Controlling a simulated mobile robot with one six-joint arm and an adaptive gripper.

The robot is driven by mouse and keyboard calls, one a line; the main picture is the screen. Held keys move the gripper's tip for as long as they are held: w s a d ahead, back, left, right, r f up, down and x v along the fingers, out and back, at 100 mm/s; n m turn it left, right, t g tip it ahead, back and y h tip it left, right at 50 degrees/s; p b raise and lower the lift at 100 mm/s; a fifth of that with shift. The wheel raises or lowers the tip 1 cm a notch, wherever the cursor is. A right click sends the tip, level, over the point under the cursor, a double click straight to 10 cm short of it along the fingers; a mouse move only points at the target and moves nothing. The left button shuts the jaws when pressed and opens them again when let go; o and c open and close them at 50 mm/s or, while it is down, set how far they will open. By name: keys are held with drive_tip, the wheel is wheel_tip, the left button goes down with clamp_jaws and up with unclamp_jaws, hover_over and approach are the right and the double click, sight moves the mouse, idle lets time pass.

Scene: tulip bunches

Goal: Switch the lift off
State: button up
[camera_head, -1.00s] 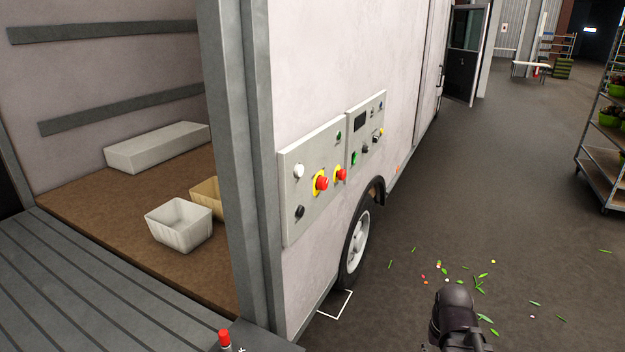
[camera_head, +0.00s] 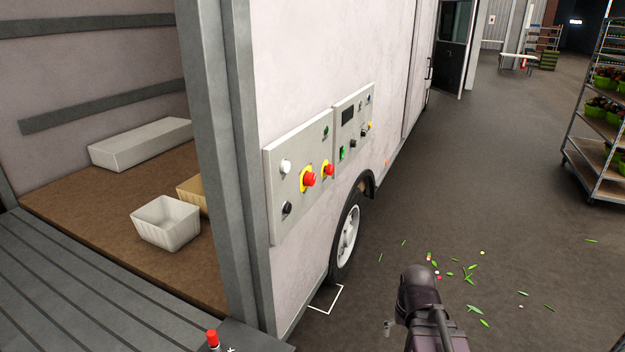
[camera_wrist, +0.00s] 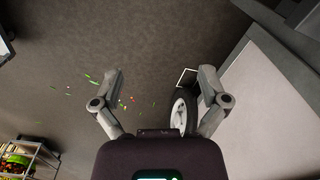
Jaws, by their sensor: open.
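The control panel of the lift (camera_head: 296,205) is on the white side of the truck, left of centre in the head view. It carries a white knob, a black knob (camera_head: 287,208), a small green button and two red mushroom buttons on yellow rings; the larger red button (camera_head: 309,179) is in the middle. A second panel (camera_head: 353,125) with a dark display and a green switch adjoins it on the right. My gripper (camera_wrist: 158,82) is open and empty in the wrist view, pointing at the floor. In the head view my arm is at the lower right, apart from the panel.
The truck's cargo bed (camera_head: 100,205) holds a white crate (camera_head: 166,224) and a long white box (camera_head: 142,143). The truck wheel (camera_head: 346,240) is below the panels. Leaves and petals lie on the floor. A plant rack (camera_head: 597,165) stands at right.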

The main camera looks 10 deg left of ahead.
drive_tip(key=w+a+r+m+t+y, duration=0.15)
drive_tip(key=w+a+m+y, duration=0.35)
drive_tip(key=w, duration=0.5)
drive_tip(key=m+t+y+p, duration=0.2)
drive_tip(key=m+t+y, duration=0.3)
drive_tip(key=m+y, duration=0.85)
approach(313, 178)
drive_tip(key=d+r+m+h, duration=0.1)
drive_tip(key=d+h, duration=0.1)
drive_tip(key=d, duration=0.1)
drive_tip(key=shift+s+d+r, duration=0.15)
drive_tip(key=shift+s, duration=0.35)
drive_tip(key=x, duration=1.4)
drive_tip(key=shift+s, duration=0.2)
drive_tip(key=c, duration=1.1)
